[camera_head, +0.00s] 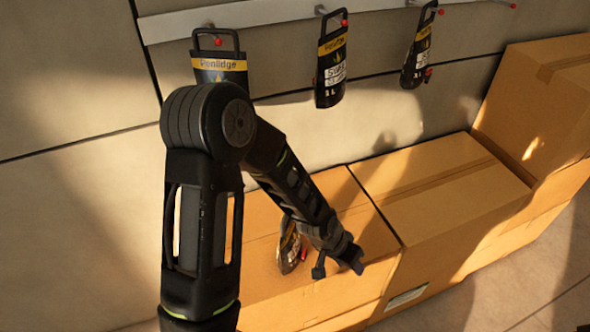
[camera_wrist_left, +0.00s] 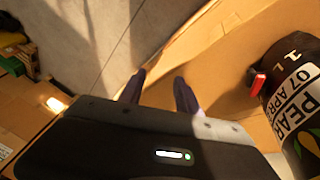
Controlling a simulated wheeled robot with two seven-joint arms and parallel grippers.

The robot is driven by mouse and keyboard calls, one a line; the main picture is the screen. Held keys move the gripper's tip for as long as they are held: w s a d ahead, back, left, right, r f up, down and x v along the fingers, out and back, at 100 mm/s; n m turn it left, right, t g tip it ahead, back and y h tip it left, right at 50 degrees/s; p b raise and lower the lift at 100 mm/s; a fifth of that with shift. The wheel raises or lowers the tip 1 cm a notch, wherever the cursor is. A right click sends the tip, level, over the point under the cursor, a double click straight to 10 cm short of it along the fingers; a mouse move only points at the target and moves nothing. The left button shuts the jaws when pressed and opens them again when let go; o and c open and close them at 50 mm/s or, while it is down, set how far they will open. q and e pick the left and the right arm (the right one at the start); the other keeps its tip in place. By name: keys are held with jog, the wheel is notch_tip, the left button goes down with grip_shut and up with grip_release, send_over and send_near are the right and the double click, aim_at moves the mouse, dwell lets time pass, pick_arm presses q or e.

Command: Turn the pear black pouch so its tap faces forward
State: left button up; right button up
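The pear black pouch (camera_wrist_left: 295,95) is black with a white label reading PEAR and 07 APR, and a red tap (camera_wrist_left: 257,82). In the left wrist view it is at the right, cut by the frame edge. In the head view the pouch (camera_head: 288,252) is on a cardboard box, partly hidden behind my left forearm, its red tap on the right side. My left gripper (camera_head: 337,266) is just right of the pouch, apart from it. Its two fingers (camera_wrist_left: 158,92) are spread with nothing between them. My right gripper is not in view.
Three black pouches hang by handles from a wall rail (camera_head: 240,15): a left pouch (camera_head: 220,64), a middle pouch (camera_head: 331,72) and a right pouch (camera_head: 417,55). Cardboard boxes (camera_head: 440,200) line the wall, with a taller box (camera_head: 540,100) at right. Their tops look clear there.

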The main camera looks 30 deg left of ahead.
pick_arm(q)
jog(key=w+a+r+m+y+p, duration=0.1)
jog(key=w+a+r, duration=0.1)
jog(key=a+r, duration=0.35)
jog(key=w+a+r+m+p, duration=0.1)
jog(key=w+a+r+p, duration=0.1)
jog(key=r, duration=0.6)
jog(key=s+a+r+m+g, duration=0.1)
jog(key=s+a+r, duration=0.1)
jog(key=a+r, duration=0.1)
jog(key=s+a+r+m+g+y, duration=0.1)
jog(key=s+a+r, duration=0.1)
jog(key=r, duration=0.1)
jog(key=s+a+r+m+g+y+p, duration=0.1)
jog(key=s+a+r+m, duration=0.1)
jog(key=a+r, duration=0.1)
jog(key=shift+s+a+r, duration=0.2)
jog(key=shift+a+r, duration=0.1)
jog(key=shift+r, duration=0.2)
jog(key=shift+s+a+r+g, duration=0.15)
jog(key=shift+s+a+g, duration=0.05)
jog(key=shift+s+g, duration=0.15)
